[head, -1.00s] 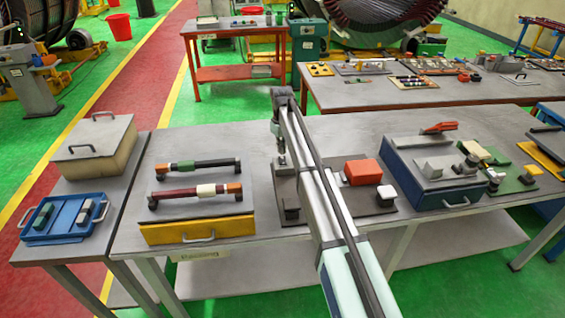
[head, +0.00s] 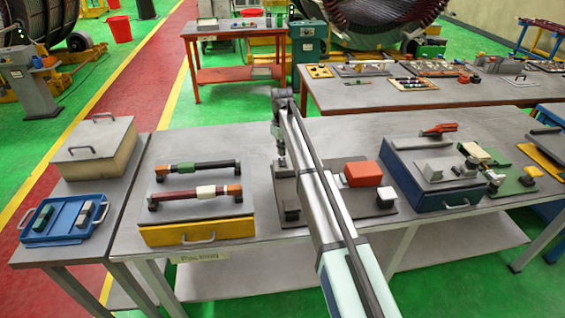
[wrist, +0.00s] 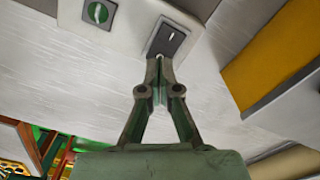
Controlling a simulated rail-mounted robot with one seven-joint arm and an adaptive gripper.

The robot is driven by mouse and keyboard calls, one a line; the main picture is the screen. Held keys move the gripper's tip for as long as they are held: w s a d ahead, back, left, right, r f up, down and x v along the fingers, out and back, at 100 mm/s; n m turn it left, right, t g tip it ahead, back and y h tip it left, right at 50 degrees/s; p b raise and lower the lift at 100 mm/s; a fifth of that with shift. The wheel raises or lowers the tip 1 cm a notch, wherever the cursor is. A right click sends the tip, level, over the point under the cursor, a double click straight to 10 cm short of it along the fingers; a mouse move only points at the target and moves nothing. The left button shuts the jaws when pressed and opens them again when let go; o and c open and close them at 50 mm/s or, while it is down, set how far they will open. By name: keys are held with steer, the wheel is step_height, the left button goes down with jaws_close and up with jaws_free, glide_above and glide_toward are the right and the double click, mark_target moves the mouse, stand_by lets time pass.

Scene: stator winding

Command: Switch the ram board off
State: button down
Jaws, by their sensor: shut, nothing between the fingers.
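In the wrist view a dark grey switch plate (wrist: 172,38) with a white line mark sits on a pale grey surface. A small pale round tip shows at its lower end. My gripper (wrist: 158,62) is shut and empty, its fingertips right at that end; I cannot tell whether they touch it. In the head view my gripper (head: 282,158) points down by a grey board (head: 385,209) with an orange-red block (head: 363,173); my arm hides part of this board. No ram board label is readable.
A yellow-fronted case (head: 185,234) with two handled bars stands left of my arm. A blue box (head: 440,196) with a red-handled tool stands to the right. A blue tray (head: 63,232) and a beige box (head: 95,155) sit on the left side table.

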mark_target(282, 159)
steer(key=shift+f+b, duration=0.45)
steer(key=shift+f, duration=0.85)
stand_by(1.1)
steer(key=shift+r, duration=0.1)
steer(key=shift+r+p, duration=1.65)
steer(key=shift+r, duration=1.8)
